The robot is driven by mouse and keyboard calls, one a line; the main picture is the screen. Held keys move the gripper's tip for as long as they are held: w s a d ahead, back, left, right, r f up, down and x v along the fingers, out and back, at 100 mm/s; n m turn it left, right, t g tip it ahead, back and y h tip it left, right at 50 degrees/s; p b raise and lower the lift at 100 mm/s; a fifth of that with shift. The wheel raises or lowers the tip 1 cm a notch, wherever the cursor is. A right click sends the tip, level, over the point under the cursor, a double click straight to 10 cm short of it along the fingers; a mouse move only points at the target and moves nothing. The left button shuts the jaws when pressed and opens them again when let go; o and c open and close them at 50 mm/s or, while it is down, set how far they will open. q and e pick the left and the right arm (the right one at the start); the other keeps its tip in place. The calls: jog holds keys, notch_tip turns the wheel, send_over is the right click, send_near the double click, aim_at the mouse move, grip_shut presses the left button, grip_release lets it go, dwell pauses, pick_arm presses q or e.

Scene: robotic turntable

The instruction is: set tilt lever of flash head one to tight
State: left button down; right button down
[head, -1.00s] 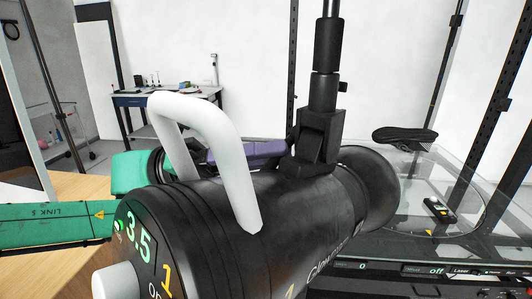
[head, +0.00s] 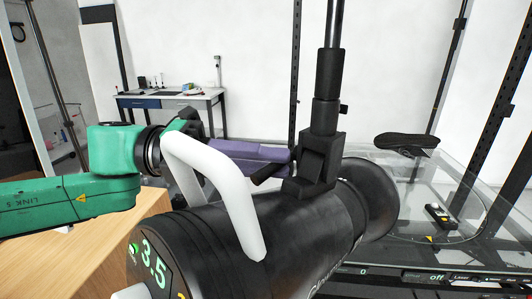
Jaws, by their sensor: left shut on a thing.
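A short dark tilt lever (head: 268,174) sticks out on the bracket's left side. My left gripper (head: 282,157), with purple fingers, comes from behind the white handle and is shut on the lever beside the bracket. The fingertips' far side and the lever's root are hidden. My right gripper is not in view.
A wooden surface (head: 110,250) lies at lower left. A workbench (head: 170,102) stands by the back wall. The white handle is close to my left wrist.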

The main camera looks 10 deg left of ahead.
pick_arm(q)
jog(key=shift+r+n+y+p, duration=0.25)
jog(key=shift+n+y+p, duration=0.05)
jog(key=shift+n+p, duration=0.1)
jog(key=c, duration=1.1)
grip_release()
